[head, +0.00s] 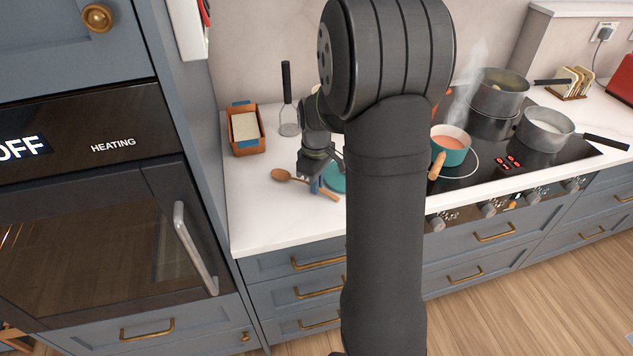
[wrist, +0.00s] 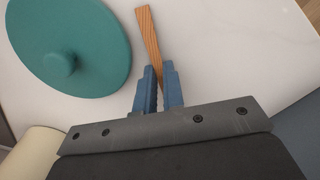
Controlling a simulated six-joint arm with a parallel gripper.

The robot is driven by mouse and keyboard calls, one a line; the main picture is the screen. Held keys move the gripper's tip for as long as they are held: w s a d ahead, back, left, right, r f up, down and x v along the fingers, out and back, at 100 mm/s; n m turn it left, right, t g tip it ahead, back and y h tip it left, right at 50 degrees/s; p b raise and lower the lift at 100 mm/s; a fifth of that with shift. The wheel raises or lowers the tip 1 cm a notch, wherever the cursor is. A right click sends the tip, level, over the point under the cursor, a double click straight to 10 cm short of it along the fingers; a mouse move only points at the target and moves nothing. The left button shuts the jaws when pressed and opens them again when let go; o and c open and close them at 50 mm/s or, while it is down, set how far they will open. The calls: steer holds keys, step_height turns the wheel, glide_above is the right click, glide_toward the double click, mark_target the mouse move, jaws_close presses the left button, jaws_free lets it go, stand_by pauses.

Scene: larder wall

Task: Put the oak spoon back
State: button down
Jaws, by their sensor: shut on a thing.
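The oak spoon (head: 281,175) is brown wood, with its bowl to the left and its handle running right and forward over the white counter. My gripper (head: 317,185) is shut on the handle. In the wrist view, a length of handle (wrist: 150,36) sticks out beyond my blue fingers (wrist: 158,88); the bowl is out of that view. I cannot tell whether the spoon touches the counter or hangs just above it.
A round teal lid (wrist: 95,50) lies close beside the gripper; it also shows in the head view (head: 335,178). A brown box (head: 245,148) and an upright black-handled utensil (head: 287,95) stand behind. A teal pot (head: 455,157) and steel pots occupy the hob, right.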

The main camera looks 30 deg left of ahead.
steer(key=c, duration=1.5)
jaws_free()
steer(key=shift+c, duration=0.2)
step_height(320, 180, up, 12)
step_height(320, 180, down, 12)
steer(key=shift+f, duration=0.25)
step_height(320, 180, up, 3)
steer(key=shift+r, duration=0.75)
